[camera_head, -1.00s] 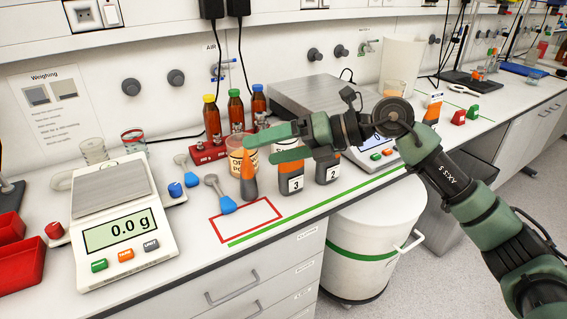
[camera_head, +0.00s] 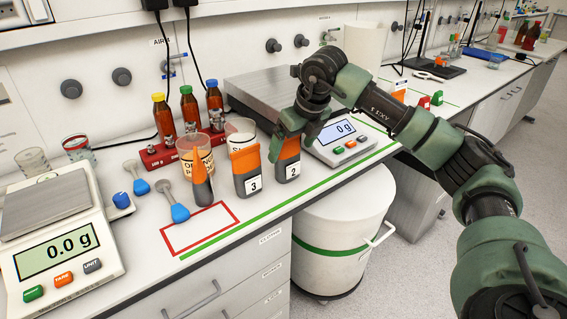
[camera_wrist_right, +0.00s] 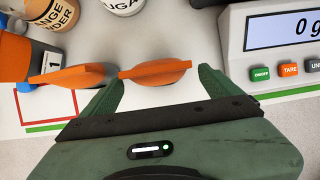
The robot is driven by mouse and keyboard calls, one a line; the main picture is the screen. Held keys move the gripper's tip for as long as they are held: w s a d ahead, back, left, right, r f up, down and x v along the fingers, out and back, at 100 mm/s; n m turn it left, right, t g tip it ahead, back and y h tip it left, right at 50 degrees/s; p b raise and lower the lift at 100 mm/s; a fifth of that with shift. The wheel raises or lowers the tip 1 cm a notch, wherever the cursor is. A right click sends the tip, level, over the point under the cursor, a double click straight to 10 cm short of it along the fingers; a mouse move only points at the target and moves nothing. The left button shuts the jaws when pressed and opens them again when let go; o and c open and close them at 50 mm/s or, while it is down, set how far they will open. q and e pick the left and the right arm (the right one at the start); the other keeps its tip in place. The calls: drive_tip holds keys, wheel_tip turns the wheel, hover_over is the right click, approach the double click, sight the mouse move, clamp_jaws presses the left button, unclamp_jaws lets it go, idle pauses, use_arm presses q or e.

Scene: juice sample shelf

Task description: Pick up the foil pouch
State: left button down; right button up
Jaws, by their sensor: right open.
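Three dark pouches with orange tops stand on the bench. One, marked 3 (camera_head: 253,184), faces me. One, marked 2 (camera_head: 291,170), is to its right and partly covered by my right gripper. Another pouch (camera_head: 203,191) stands edge-on at the left. My right gripper (camera_head: 286,140) points down over pouch 2. A second orange top (camera_wrist_right: 66,75) lies just left of the left finger. My left gripper is out of view.
Behind the pouches are an orange powder jar (camera_head: 197,152) and a sugar jar (camera_head: 240,128). A larger scale (camera_head: 340,143) stands right of the gripper, a smaller one (camera_head: 55,255) far left. A red outlined rectangle (camera_head: 233,215) on the bench is mostly bare.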

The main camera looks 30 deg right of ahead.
sight(287, 158)
drive_tip(key=shift+f, duration=0.4)
drive_tip(key=p+x, duration=0.1)
drive_tip(key=x, duration=0.4)
drive_tip(key=shift+r, duration=0.1)
drive_tip(key=c, duration=1.5)
drive_tip(key=shift+c, duration=1.1)
drive_tip(key=shift+r, duration=0.15)
